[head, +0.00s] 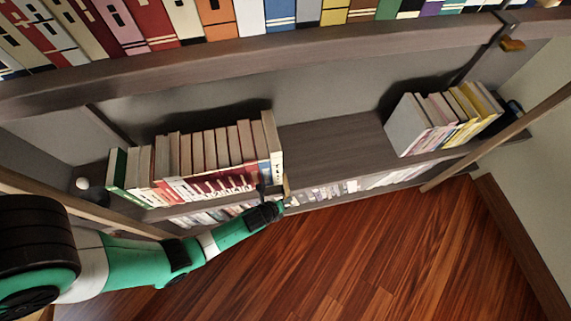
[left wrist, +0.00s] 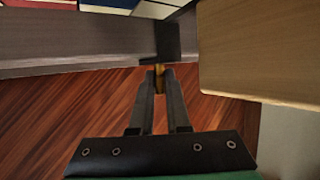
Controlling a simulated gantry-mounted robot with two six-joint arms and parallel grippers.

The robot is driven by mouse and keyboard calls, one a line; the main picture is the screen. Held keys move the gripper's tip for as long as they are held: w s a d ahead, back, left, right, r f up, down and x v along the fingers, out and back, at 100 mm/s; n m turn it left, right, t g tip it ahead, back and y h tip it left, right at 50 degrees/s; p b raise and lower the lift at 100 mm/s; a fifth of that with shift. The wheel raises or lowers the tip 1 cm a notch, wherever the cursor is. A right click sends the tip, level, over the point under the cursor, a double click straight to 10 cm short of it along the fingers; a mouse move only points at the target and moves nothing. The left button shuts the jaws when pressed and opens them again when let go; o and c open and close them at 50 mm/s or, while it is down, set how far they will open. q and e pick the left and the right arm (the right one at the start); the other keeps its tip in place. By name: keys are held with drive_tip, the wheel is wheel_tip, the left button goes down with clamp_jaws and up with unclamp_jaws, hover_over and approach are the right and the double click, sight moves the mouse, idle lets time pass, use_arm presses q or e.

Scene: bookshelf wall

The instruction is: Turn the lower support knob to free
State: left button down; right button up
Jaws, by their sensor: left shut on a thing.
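A small brass-coloured knob (left wrist: 159,82) sits below a dark bracket (left wrist: 167,42) at the shelf edge in the left wrist view. My left gripper (left wrist: 159,75) is shut on this knob, with one dark finger on each side of it. In the head view my left gripper (head: 279,205) is at the front edge of the lower shelf, by the right end of the long book row. The knob is too small to make out there, and its turn angle is unclear. Another brass-coloured knob (head: 512,44) hangs under the upper shelf at the top right. My right gripper is not in view.
The lower shelf (head: 335,140) has a bare stretch between the long book row (head: 205,160) and the right book group (head: 450,115). In the left wrist view a pale wooden board (left wrist: 255,50) stands close to the right of the fingers. The wooden floor (head: 400,250) is clear.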

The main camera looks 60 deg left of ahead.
use_arm(q)
drive_tip(key=shift+f, duration=0.1)
drive_tip(key=shift+s+t, duration=0.1)
drive_tip(key=shift+t, duration=0.6)
drive_tip(key=shift+s+a+f+n+t+h, duration=0.15)
drive_tip(key=shift+n+t+h, duration=0.25)
drive_tip(key=shift+t, duration=0.5)
drive_tip(key=shift+f+t, duration=0.1)
drive_tip(key=shift+t, duration=0.2)
drive_tip(key=shift+f+n+t+b, duration=0.1)
drive_tip(key=shift+n+t+b, duration=0.4)
drive_tip(key=shift+t+b, duration=1.25)
drive_tip(key=shift+g+b, duration=0.3)
drive_tip(key=shift+g, duration=0.05)
drive_tip(key=c, duration=0.9)
unclamp_jaws()
